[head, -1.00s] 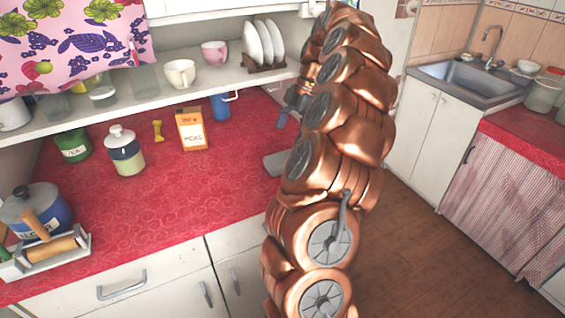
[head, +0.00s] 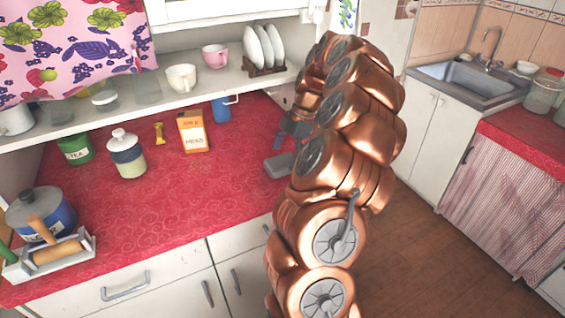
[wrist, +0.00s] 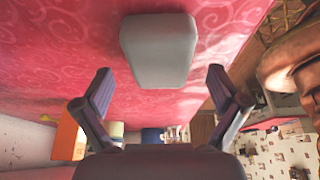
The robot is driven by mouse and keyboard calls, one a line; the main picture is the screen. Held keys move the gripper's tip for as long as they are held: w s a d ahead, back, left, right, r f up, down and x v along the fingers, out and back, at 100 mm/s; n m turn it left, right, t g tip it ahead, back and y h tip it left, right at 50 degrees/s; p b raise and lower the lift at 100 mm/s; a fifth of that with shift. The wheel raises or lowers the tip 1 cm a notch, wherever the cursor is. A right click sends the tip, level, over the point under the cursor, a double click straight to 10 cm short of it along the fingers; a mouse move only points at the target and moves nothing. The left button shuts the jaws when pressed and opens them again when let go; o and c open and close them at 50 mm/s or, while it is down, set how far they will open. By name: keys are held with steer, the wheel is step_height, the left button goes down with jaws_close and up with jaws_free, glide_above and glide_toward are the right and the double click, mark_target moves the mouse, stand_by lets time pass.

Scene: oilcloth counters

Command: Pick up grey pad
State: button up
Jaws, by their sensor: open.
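The grey pad (head: 278,166) is a small flat block with rounded corners. It lies on the red counter near its right end, partly hidden by my arm in the head view. In the wrist view the pad (wrist: 158,45) is at the top middle, ahead of my gripper (wrist: 159,70). The two dark fingers are spread wide, one on each side of the pad's near end in the picture, with nothing between them. In the head view my gripper (head: 292,132) is above and just behind the pad, apart from it.
An orange box (head: 192,132), a blue mug (head: 221,109), a yellow item (head: 159,133) and a lidded jar (head: 126,154) stand to the left on the red counter (head: 190,205). A shelf (head: 200,88) overhangs the back. The counter left of the pad is clear.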

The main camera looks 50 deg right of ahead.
steer(key=shift+x, duration=1)
steer(key=shift+f+b, duration=0.35)
steer(key=shift+b, duration=0.1)
steer(key=shift+c, duration=0.3)
steer(key=c, duration=1)
steer(key=shift+r+p, duration=0.2)
steer(key=shift+p, duration=0.15)
